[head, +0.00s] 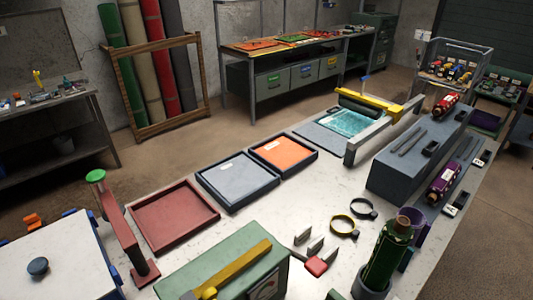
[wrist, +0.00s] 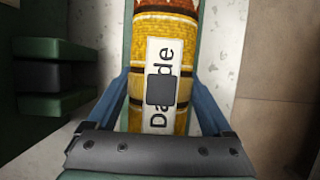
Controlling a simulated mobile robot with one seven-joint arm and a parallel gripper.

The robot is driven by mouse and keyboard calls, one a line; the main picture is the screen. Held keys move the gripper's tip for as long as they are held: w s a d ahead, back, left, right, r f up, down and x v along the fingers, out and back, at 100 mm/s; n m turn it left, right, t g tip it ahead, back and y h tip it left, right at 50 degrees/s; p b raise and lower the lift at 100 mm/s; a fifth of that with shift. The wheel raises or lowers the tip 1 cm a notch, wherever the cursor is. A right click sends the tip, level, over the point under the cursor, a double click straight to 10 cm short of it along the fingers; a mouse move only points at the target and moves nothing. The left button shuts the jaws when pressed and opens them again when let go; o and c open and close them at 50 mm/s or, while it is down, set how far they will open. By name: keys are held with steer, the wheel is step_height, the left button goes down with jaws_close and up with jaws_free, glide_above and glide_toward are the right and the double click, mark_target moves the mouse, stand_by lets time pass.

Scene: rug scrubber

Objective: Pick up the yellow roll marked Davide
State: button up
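The yellow roll (wrist: 160,28) shows in the wrist view, running up the picture, with a woven pattern and a reddish-brown far end. Its white label (wrist: 158,60) reads in part "Da…de"; a dark square in front of the label hides the middle letters. My gripper (wrist: 160,88) has one blue finger on each side of the roll. The fingertips are close to its sides, but I cannot tell whether they press on it. I cannot make out my gripper or this roll for certain in the head view.
A green block (wrist: 52,60) stands left of the roll. In the head view the table (head: 290,215) bears a red tray (head: 175,238), a grey tray (head: 238,205), a purple roll (head: 445,182) and a red roll (head: 446,104). A green bottle-like object (head: 387,255) stands near the front.

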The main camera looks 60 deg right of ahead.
jaws_close()
steer(key=shift+r, duration=0.15)
